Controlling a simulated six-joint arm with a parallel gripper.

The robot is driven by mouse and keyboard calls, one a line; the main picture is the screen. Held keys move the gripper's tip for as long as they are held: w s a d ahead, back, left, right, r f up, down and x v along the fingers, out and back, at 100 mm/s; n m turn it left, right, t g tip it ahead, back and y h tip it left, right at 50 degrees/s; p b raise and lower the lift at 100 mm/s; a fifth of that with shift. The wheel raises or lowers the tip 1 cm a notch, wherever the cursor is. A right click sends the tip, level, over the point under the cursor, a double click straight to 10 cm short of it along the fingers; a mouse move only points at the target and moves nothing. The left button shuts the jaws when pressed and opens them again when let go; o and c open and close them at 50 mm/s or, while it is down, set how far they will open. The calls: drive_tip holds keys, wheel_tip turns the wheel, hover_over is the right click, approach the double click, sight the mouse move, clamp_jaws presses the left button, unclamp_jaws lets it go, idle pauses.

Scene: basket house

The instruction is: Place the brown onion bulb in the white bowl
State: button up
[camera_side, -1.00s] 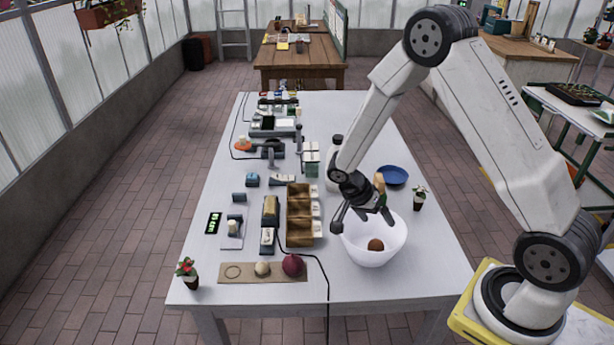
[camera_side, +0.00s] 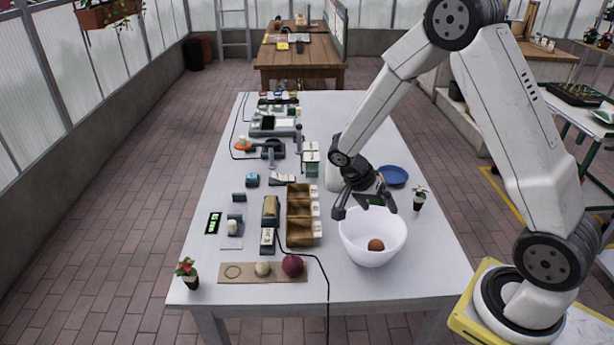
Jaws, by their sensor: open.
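The brown onion bulb (camera_side: 376,245) lies inside the white bowl (camera_side: 372,257), on its bottom. The bowl stands upright at the front right of the white table. My gripper (camera_side: 366,212) is open and empty, above the far rim of the bowl, with its fingers spread apart. It does not touch the onion.
A wooden board (camera_side: 235,280) at the front holds a pale bulb (camera_side: 262,269) and a red onion (camera_side: 292,265). A wooden compartment box (camera_side: 300,232) stands left of the bowl. A blue plate (camera_side: 394,176) and a small potted plant (camera_side: 419,197) are behind and right of it.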

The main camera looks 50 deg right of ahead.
drive_tip(key=s+a+r+n+t+y, duration=0.4)
drive_tip(key=a+n, duration=0.8)
drive_tip(key=n, duration=0.4)
wheel_tip(320, 180, up, 3)
drive_tip(key=s+t, duration=0.1)
drive_tip(key=t, duration=0.1)
drive_tip(key=shift+s+n+t, duration=0.2)
drive_tip(key=shift+n+t, duration=0.1)
